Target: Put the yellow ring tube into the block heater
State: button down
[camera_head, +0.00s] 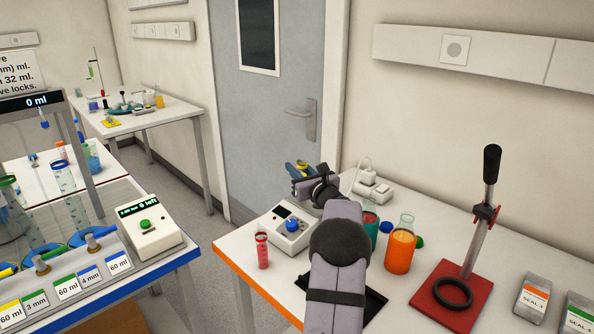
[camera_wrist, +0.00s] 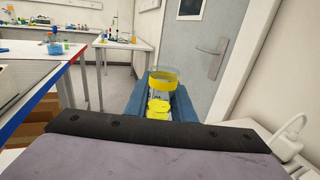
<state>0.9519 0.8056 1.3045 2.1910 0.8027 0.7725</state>
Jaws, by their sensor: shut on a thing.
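My gripper (camera_head: 299,170) is raised above the right-hand table, near the door. In the wrist view its blue fingers (camera_wrist: 157,105) are shut on the yellow ring tube (camera_wrist: 163,79), a clear tube with a yellow band near its rim. In the head view only a small yellow part of the tube (camera_head: 303,166) shows between the fingers. A white device with a blue knob and dark display (camera_head: 290,240) stands below the gripper; it may be the block heater. My arm hides part of it, and I cannot see its holes.
A red-filled tube (camera_head: 262,251) stands left of the device. A beaker of orange liquid (camera_head: 400,251) and a teal-filled vessel (camera_head: 370,222) stand right of my arm. A press with a red base (camera_head: 430,303) is further right. A white power strip (camera_head: 373,190) lies by the wall.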

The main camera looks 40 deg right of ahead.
jog(key=shift+f+b, duration=1.6)
jog(key=shift+b, duration=0.8)
dwell(0.9)
jog(key=shift+f+b, duration=0.65)
jog(key=shift+f, duration=0.05)
jog(key=shift+f, duration=0.25)
jog(key=shift+r, duration=0.15)
jog(key=shift+r+p, duration=0.8)
jog(key=shift+r, duration=1.15)
jog(key=shift+b, duration=0.6)
jog(key=shift+f+b, duration=0.65)
jog(key=shift+b, duration=0.05)
dwell(0.4)
